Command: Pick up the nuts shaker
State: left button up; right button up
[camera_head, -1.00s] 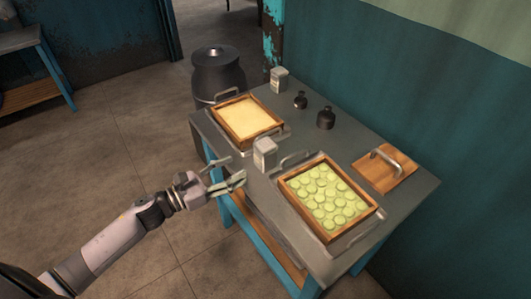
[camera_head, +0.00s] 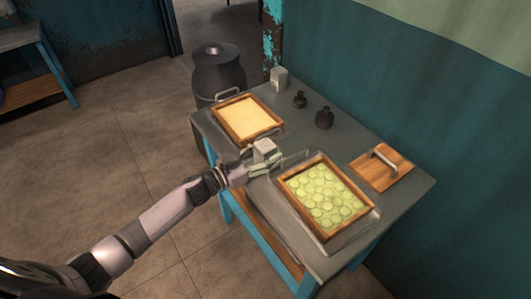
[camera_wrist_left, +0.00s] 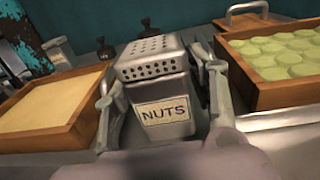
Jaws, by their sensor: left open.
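The nuts shaker (camera_head: 265,148) is a small grey metal shaker standing between the two trays on the table. In the left wrist view the nuts shaker (camera_wrist_left: 158,95) is upright, with a perforated top and a "NUTS" label facing me. My left gripper (camera_head: 258,160) has its fingers on either side of it. In the left wrist view the left gripper (camera_wrist_left: 162,105) is open around the shaker, with one finger at each side; whether they touch it I cannot tell. My right gripper is not in view.
A wooden-framed tray of pale yellow filling (camera_head: 247,119) lies left of the shaker. A tray of green rounds (camera_head: 325,195) lies right. Another grey shaker (camera_head: 279,77), two dark bottles (camera_head: 324,118) and a wooden board with a handle (camera_head: 381,168) are on the table (camera_head: 340,138).

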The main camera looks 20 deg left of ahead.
pick_arm(q)
jog(key=c, duration=1)
jog(key=shift+r, duration=0.15)
